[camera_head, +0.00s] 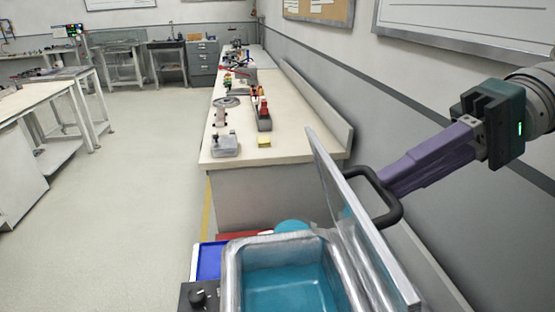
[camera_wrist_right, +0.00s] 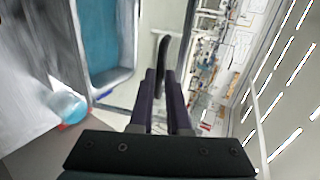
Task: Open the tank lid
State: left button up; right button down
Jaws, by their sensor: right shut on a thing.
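The metal tank (camera_head: 233,270) stands at the bottom of the head view with teal liquid (camera_head: 288,288) visible inside. Its lid (camera_head: 350,215) stands steeply up along the tank's right side, so the tank's mouth is uncovered. A dark loop handle (camera_head: 393,212) sticks out from the lid's right face. My right gripper (camera_head: 388,184) reaches in from the right and is shut on this handle. In the right wrist view, the two purple fingers (camera_wrist_right: 162,88) hold the dark handle (camera_wrist_right: 162,52) between them, and the tank's teal inside (camera_wrist_right: 98,38) shows. My left gripper is not in view.
A long bench (camera_head: 242,153) with several tools runs away behind the tank. A grey wall (camera_head: 460,200) lies close on the right. A control knob (camera_head: 198,297) and a blue bin (camera_head: 209,262) are left of the tank. The floor (camera_head: 130,200) at left is clear.

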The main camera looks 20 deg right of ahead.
jog(key=s+d+f+y+b, duration=0.1)
jog(key=d+f+b, duration=0.2)
jog(key=d, duration=0.3)
jog(key=shift+s+d+f+b, duration=0.15)
jog(key=shift+s+d+b, duration=0.15)
jog(key=shift+s+b, duration=0.05)
jog(key=c, duration=1.1)
grip_release()
jog(key=shift+s+a, duration=0.1)
jog(key=shift+a, duration=0.1)
jog(key=shift+o, duration=1.1)
jog(key=shift+d, duration=0.1)
jog(key=shift+r, duration=0.3)
notch_tip(320, 180, up, 20)
jog(key=shift+f+p, duration=0.15)
jog(key=shift+p, duration=0.15)
